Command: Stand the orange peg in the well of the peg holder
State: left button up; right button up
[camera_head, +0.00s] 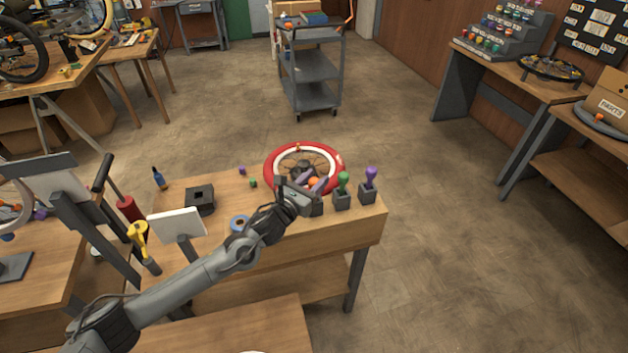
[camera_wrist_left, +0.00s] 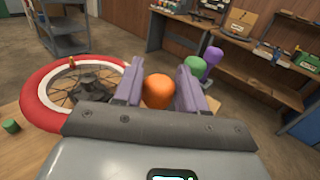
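The orange peg (camera_head: 314,182) shows only its round head, at the right end of the workbench. In the left wrist view the orange peg (camera_wrist_left: 158,91) lies between the two purple fingers. My left gripper (camera_head: 311,181) is open around it; whether a finger touches it is hard to tell. A grey block (camera_head: 318,207) shows partly below the gripper, and I cannot tell whether the peg sits in it. A black square block (camera_head: 200,198) with a dark opening in its top stands at the left of the bench. My right gripper is out of view.
A green peg (camera_head: 343,181) and a purple peg (camera_head: 370,175) stand upright in grey blocks close to the right of the gripper. A red-rimmed wheel (camera_head: 272,162) lies behind it.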

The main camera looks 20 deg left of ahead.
pick_arm(q)
jog(key=o, duration=0.5)
jog(key=shift+c, duration=0.2)
jog(key=shift+s, duration=0.1)
jog(key=v, duration=1)
jog(key=shift+s+p, duration=0.3)
jog(key=shift+p, duration=0.05)
jog(key=shift+a, duration=0.1)
